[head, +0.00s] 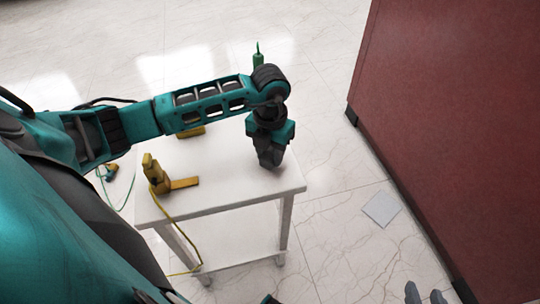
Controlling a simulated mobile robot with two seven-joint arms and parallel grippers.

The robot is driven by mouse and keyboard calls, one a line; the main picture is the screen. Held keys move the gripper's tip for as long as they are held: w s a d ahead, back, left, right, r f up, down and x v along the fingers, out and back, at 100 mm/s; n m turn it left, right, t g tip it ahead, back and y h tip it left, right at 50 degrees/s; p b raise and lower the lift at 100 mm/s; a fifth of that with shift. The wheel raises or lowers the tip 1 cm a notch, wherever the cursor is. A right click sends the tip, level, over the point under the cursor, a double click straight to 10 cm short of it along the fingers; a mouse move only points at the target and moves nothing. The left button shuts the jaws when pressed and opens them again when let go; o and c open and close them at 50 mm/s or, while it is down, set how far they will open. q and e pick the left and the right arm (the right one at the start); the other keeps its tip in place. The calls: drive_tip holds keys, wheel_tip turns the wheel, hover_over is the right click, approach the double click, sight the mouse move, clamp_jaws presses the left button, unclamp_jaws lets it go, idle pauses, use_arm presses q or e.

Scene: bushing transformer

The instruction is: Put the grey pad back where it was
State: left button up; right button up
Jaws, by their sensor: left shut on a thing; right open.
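A flat, light grey square (381,209) lies on the floor between the white table and the dark red block; I cannot tell whether it is the grey pad or a floor plate. My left gripper (268,163) points down over the right part of the table top. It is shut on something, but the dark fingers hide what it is. I cannot tell whether the fingers touch the table. My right gripper (425,296) shows only as grey fingertips at the bottom edge, open and apart, with nothing seen between them.
The white table (235,187) holds a yellow tool (158,177) with a yellow cord, and another yellow piece (190,131) partly under my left arm. A green pointed object (258,58) shows behind my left wrist. The dark red block (450,110) stands at the right.

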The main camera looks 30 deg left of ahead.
sight(270, 154)
use_arm(q)
drive_tip(key=shift+f, duration=0.6)
use_arm(e)
drive_tip(key=shift+r, duration=0.15)
use_arm(q)
drive_tip(key=shift+f, duration=0.15)
drive_tip(key=o, duration=0.9)
drive_tip(key=shift+o, duration=0.2)
wheel_tip(270, 154, up, 12)
drive_tip(key=p, duration=0.2)
drive_tip(key=shift+r, duration=0.25)
use_arm(e)
drive_tip(key=shift+s+d, duration=0.4)
drive_tip(key=shift+d, duration=0.1)
drive_tip(key=shift+w+a+r, duration=0.1)
drive_tip(key=shift+w+r, duration=0.05)
